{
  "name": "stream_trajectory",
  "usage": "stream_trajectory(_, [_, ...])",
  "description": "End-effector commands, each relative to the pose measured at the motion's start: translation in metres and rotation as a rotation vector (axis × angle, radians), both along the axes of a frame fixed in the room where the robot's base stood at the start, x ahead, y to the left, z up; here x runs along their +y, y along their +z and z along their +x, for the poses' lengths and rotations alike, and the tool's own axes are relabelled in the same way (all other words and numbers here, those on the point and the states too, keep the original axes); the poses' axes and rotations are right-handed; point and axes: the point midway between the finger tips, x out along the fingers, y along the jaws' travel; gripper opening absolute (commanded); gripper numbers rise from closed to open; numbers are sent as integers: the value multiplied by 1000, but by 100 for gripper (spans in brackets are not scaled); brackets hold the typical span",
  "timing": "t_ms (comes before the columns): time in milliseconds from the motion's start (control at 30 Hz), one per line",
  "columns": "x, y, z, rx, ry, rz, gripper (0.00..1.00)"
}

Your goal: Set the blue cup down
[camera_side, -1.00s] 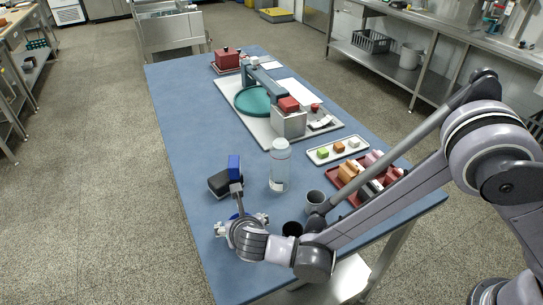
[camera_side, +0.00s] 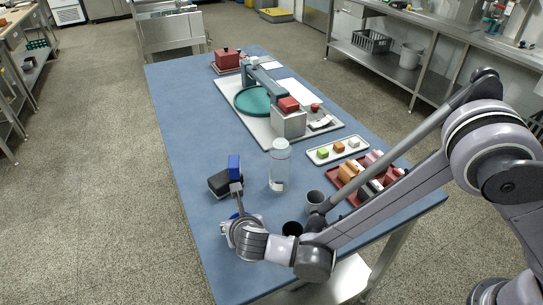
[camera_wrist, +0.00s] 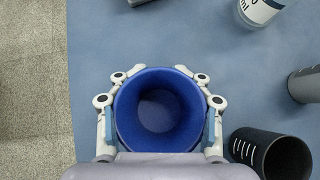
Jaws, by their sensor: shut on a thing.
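The blue cup (camera_wrist: 160,112) is seen from above in the wrist view, its open mouth facing the camera and its inside empty. My gripper (camera_wrist: 161,78) is shut on it, with one jointed finger against each side of the cup. In the side view my gripper (camera_side: 241,228) is low over the near left part of the table, and the hand hides nearly all of the cup. I cannot tell whether the cup's base touches the table.
A black cup (camera_wrist: 272,156) stands close on the right in the wrist view. The table's left edge is close to my gripper.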

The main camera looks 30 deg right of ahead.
Motion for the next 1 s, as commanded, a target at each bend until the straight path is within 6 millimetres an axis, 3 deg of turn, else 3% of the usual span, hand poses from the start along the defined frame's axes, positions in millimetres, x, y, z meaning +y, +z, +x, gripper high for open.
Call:
stream_trajectory(167, [0, 11, 0, 0, 0, 0, 21])
stream_trajectory(367, [0, 43, 0, 0, 1, -1, 20])
stream_trajectory(500, [-37, 60, 3, 0, -6, -1, 20])
stream_trajectory(700, [-76, 84, 6, 0, -4, 1, 20])
stream_trajectory(1000, [-110, 105, 9, 1, -1, 0, 20])
